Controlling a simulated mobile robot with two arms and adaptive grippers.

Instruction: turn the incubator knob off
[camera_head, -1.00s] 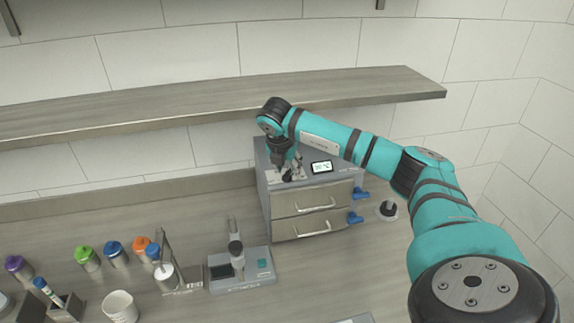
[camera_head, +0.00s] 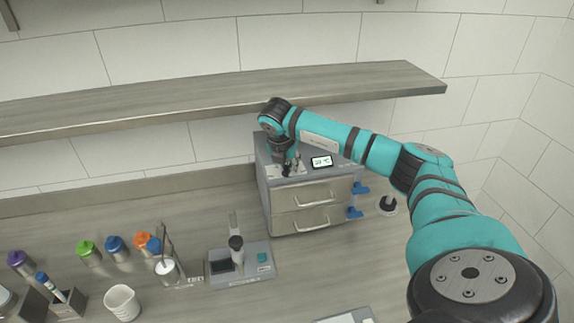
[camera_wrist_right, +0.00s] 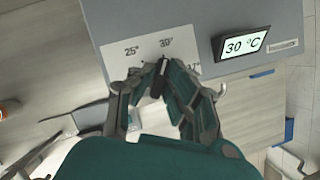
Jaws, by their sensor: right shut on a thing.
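The incubator (camera_head: 308,193) is a grey box with two drawers, standing on the counter below the shelf. Its display (camera_wrist_right: 240,45) reads 30 °C in the right wrist view. The knob's dark pointer appears to face the 30° mark. My right gripper (camera_head: 290,168) is over that panel, and in the right wrist view its fingertips (camera_wrist_right: 160,72) are shut on the knob, partly hiding it. My left gripper is not in view.
A wooden shelf (camera_head: 200,101) runs just behind and above my right wrist. A small grey device (camera_head: 240,265) stands left of the incubator. Several coloured-cap bottles and a white cup (camera_head: 122,303) are further left. Blue handles (camera_head: 354,212) stick out at the incubator's right.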

